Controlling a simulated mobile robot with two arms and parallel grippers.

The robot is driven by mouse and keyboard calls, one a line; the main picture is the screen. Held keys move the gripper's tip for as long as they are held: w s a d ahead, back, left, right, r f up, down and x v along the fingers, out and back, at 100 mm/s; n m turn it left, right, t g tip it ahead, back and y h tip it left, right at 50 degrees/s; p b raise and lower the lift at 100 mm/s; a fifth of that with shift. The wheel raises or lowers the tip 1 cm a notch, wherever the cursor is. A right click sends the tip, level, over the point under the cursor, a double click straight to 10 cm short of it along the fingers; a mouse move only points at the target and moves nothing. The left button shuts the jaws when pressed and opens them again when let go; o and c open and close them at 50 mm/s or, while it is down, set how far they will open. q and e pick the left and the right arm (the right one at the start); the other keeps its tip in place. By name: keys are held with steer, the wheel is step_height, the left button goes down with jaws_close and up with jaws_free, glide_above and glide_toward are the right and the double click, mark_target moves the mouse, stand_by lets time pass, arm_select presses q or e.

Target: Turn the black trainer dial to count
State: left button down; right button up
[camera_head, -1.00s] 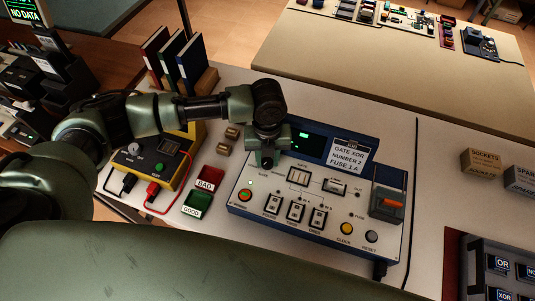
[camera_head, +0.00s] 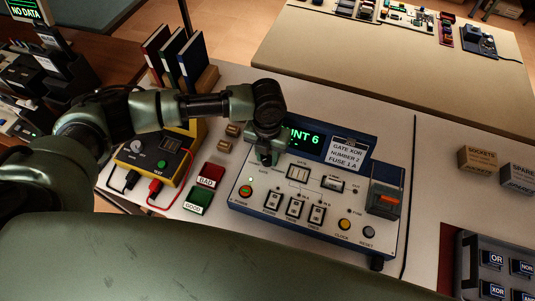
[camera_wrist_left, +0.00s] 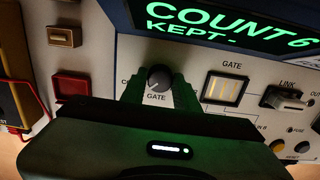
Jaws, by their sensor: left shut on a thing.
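The black trainer dial (camera_wrist_left: 159,78) shows in the left wrist view, with its white pointer line and the word GATE printed below it. My left gripper (camera_wrist_left: 160,92) is around the dial, with one finger on each side, shut on it. In the head view my left gripper (camera_head: 265,157) hides the dial at the upper left of the trainer panel (camera_head: 270,202). The trainer display (camera_head: 304,138) is lit green, and in the left wrist view the display (camera_wrist_left: 225,22) reads "COUNT 6" and "KEPT -". My right gripper is not in view.
A red BAD block (camera_head: 209,174) and a green GOOD block (camera_head: 197,201) lie left of the trainer. A yellow tester (camera_head: 150,160) with red and black leads stands farther left. Books (camera_head: 190,60) stand behind. The white bench right of the trainer has bare room.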

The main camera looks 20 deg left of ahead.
mark_target(268, 159)
arm_select(q)
steer(key=c, duration=1.1)
jaws_free()
steer(key=shift+o, duration=0.2)
step_height(268, 159, up, 8)
steer(key=shift+f+b, duration=0.1)
steer(key=shift+b, duration=0.65)
